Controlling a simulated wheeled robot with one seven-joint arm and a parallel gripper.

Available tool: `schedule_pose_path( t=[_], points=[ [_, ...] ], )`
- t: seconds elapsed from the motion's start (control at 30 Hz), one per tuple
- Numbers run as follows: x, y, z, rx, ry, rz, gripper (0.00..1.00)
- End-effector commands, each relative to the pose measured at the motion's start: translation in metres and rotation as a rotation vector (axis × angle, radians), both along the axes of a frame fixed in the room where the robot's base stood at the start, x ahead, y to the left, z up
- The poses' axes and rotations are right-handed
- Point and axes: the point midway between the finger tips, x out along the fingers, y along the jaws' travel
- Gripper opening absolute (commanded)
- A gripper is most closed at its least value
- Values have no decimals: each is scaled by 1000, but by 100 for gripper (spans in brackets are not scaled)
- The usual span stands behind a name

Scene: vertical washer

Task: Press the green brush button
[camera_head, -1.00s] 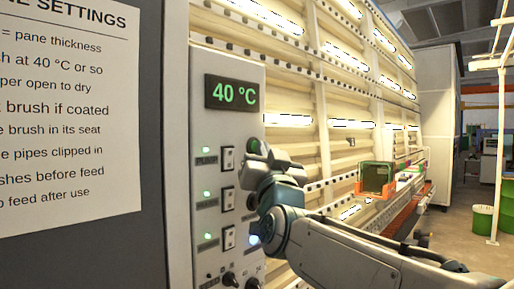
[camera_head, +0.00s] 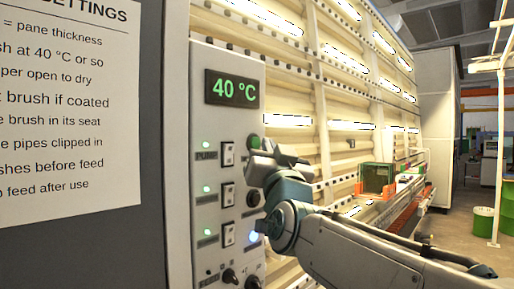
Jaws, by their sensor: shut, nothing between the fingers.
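The grey control panel (camera_head: 230,120) stands left of centre with a green 40 °C display (camera_head: 232,89). Rows of small green lamps and white rocker switches run down it, with round buttons to their right. A green round button (camera_head: 254,141) shows in the top row, just above my gripper. A dark round button (camera_head: 253,198) is in the row below. The top row's label looks like PUMP; the second row's is too small to read. My gripper (camera_head: 256,163) is shut and empty, close in front of the panel's right edge. I cannot tell whether it touches anything.
A blue-white lamp (camera_head: 254,237) glows low on the panel, beside my wrist. Dark knobs (camera_head: 230,276) sit at the bottom. A settings sheet (camera_head: 65,110) hangs at left. The washer's ribbed front and conveyor (camera_head: 400,205) run back to the right.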

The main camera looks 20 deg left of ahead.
Motion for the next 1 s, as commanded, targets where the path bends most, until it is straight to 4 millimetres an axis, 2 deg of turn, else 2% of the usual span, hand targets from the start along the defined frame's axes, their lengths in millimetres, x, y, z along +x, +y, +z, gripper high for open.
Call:
schedule_pose_path(
  t=[0.27,0.7,1.0],
  points=[
    [-2,-5,-1,1,-1,-1,0],
    [-17,-43,-2,1,-1,-1,0],
    [-19,-46,1,0,0,0,0]
  ],
)
